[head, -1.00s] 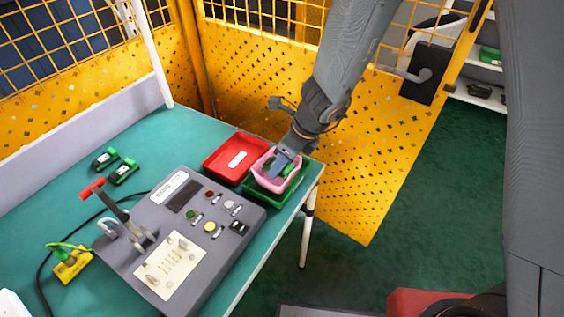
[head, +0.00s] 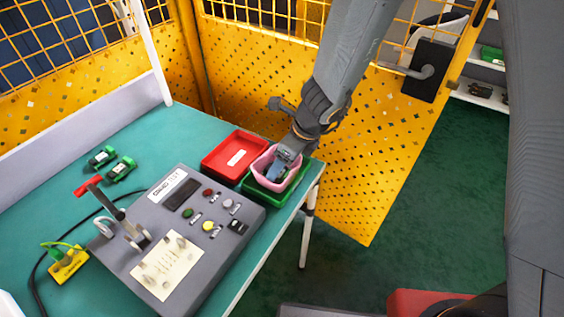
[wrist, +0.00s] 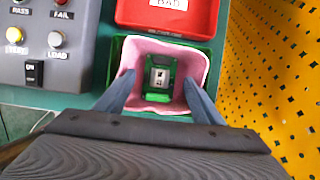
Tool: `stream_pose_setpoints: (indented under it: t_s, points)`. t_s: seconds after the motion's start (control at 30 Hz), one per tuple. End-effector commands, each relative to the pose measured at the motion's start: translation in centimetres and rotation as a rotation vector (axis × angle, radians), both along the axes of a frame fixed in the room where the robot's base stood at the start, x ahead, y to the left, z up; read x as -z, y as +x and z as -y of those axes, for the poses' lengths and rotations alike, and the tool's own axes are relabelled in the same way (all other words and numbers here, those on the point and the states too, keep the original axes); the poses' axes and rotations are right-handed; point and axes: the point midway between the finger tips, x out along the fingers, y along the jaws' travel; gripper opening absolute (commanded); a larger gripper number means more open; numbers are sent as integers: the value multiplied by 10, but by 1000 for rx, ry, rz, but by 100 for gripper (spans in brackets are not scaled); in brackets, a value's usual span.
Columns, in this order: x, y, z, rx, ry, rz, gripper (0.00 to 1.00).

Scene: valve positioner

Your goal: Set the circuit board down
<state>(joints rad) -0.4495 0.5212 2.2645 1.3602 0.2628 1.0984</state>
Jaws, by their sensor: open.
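The green circuit board (wrist: 159,76) with a grey part in its middle lies inside a pink container (wrist: 199,62). In the wrist view it sits between the two fingers of my gripper (wrist: 160,88). The fingers stand wide apart, with a gap on each side of the board. The pink container (head: 261,163) rests in a green tray (head: 268,198) at the table's right end. In the head view my gripper (head: 282,168) reaches down into the container, and the board is mostly hidden there.
A red tray (head: 233,159) labelled BAD adjoins the green one. A grey test panel (head: 203,272) with buttons and a lever clamp stands to the left. Two green boards (head: 119,169) lie farther back. A yellow perforated fence (head: 340,165) stands close on the right.

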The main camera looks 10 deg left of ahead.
Motion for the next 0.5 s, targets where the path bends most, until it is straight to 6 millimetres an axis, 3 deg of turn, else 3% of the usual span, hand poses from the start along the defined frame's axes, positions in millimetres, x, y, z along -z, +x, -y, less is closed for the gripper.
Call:
stream_pose_setpoints:
  t_s: [0.3,0.5]
  points:
    - [-15,-1,0,0,-1,0,62]
    - [-58,-7,16,1,1,3,62]
